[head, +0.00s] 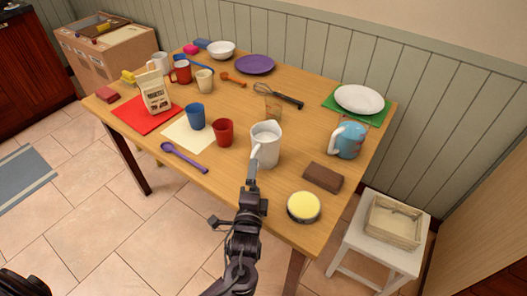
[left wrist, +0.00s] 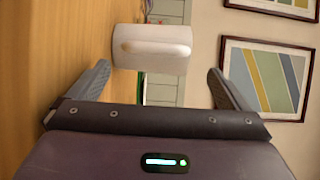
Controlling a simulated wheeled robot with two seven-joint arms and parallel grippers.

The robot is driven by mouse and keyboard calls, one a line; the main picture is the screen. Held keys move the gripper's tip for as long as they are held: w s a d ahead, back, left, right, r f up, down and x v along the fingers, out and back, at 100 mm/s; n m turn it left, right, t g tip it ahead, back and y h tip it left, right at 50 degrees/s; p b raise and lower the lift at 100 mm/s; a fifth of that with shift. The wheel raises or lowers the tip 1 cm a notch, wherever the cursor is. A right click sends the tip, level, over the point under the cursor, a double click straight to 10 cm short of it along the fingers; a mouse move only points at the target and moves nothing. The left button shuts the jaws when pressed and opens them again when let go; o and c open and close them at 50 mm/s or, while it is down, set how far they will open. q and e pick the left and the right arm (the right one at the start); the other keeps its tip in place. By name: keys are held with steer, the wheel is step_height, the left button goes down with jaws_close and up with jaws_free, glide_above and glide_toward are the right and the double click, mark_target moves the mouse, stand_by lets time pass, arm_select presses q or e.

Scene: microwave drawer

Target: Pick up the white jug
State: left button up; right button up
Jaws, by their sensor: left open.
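The white jug (head: 267,136) stands upright near the front of the wooden table, its handle facing me. My left gripper (head: 252,178) is just in front of the jug, on the near side, open and empty. In the left wrist view the jug (left wrist: 152,48) lies ahead, between the lines of the two spread fingers (left wrist: 158,78), with its handle towards the camera. The fingertips look short of the jug, with no contact visible. My right gripper is not in view.
A red cup (head: 223,132) stands close left of the jug, and a whisk (head: 277,95) lies behind it. A blue patterned jug (head: 347,140), brown block (head: 323,177) and yellow-topped round tin (head: 303,207) are to the right. A purple spoon (head: 184,157) lies front left.

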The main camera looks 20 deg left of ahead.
arm_select(q)
steer(key=shift+w+f, duration=0.2)
steer(key=shift+f, duration=0.25)
steer(key=w, duration=0.4)
steer(key=w+a, duration=0.1)
steer(key=w, duration=0.2)
steer(key=shift+a, duration=0.1)
steer(key=c, duration=1.1)
steer(key=shift+r, duration=0.15)
steer(key=shift+c, duration=0.7)
step_height(320, 180, up, 20)
steer(key=p, duration=0.1)
